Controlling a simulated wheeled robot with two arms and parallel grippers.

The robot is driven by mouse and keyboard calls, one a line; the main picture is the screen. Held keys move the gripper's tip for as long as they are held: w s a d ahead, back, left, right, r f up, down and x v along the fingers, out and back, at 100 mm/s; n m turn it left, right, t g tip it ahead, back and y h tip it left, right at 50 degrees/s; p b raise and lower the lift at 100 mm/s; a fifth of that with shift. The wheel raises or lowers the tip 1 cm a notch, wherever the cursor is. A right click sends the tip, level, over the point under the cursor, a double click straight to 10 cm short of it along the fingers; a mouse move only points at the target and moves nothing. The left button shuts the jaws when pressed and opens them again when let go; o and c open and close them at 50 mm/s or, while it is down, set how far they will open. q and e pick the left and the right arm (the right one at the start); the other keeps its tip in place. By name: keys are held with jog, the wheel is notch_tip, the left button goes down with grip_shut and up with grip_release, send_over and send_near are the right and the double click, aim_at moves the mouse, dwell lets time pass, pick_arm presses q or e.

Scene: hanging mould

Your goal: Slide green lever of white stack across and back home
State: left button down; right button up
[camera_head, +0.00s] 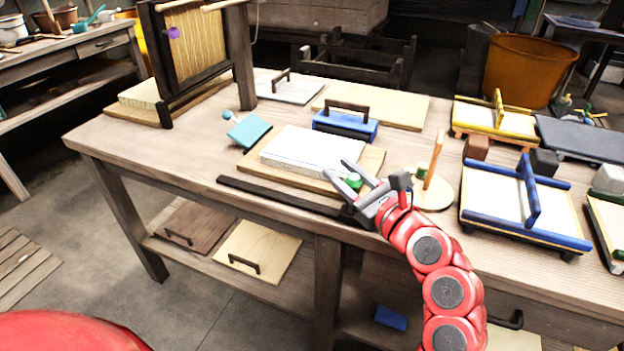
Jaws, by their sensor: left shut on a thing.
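The white stack (312,149) lies on a pale wooden board (372,161) near the middle of the bench. The green lever (353,181) is at the stack's front right corner. My left gripper (352,176) reaches in from the lower right, its grey fingers around the green lever, shut on it. The fingers hide part of the lever and the board's right corner. My right gripper is not in view.
A dark bar (282,197) lies along the bench front. A wooden post on a round base (437,192) stands close right of my gripper. A blue-edged frame (500,197) is further right.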

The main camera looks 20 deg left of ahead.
pick_arm(q)
jog(key=shift+d+f, duration=0.1)
jog(key=shift+d, duration=0.75)
jog(key=c, duration=0.5)
grip_release()
jog(key=shift+d, duration=0.15)
jog(key=v, duration=1.7)
jog(key=shift+d+p, duration=0.15)
jog(key=shift+p, duration=0.15)
jog(key=shift+s, duration=0.1)
